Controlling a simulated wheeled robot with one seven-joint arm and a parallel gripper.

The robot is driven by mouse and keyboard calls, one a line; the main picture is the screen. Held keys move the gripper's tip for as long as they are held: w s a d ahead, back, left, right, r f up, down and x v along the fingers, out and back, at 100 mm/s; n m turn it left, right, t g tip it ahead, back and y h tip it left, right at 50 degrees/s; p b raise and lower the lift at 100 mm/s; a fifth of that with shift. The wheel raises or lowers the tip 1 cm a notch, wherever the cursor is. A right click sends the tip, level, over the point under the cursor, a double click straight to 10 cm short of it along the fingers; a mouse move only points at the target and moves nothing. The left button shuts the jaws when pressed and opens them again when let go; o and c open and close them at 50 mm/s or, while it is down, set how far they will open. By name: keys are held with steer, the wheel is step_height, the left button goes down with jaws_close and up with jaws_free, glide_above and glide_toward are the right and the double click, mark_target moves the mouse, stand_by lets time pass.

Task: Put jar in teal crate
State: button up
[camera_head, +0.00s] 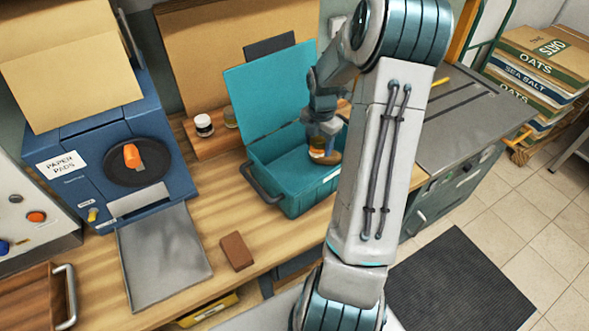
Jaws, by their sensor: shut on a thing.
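The teal crate (283,203) stands on the wooden counter with its lid raised at the back and a dark handle on its left side. My gripper (322,138) is at the right part of the crate's opening, pointing down. It is shut on a small jar (318,151) with amber-looking contents. A brown rounded shape shows right at the jar's lower right; I cannot tell whether it is part of the jar. My arm hides the crate's right end. I cannot tell whether the jar touches the crate floor.
A blue paper pads machine (110,140) is at left. A brown block (236,251) lies in front. The crate's left interior looks empty.

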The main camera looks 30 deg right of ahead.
steer(key=a+f, duration=0.1)
steer(key=a, duration=0.2)
steer(key=a+f, duration=0.2)
steer(key=a, duration=0.1)
steer(key=a+f+p, duration=0.1)
steer(key=a+f, duration=0.1)
steer(key=a, duration=0.1)
steer(key=shift+w+f, duration=0.1)
steer(key=shift+w, duration=0.15)
steer(key=shift+f, duration=2.05)
steer(key=shift+f, duration=0.15)
steer(key=o, duration=1.1)
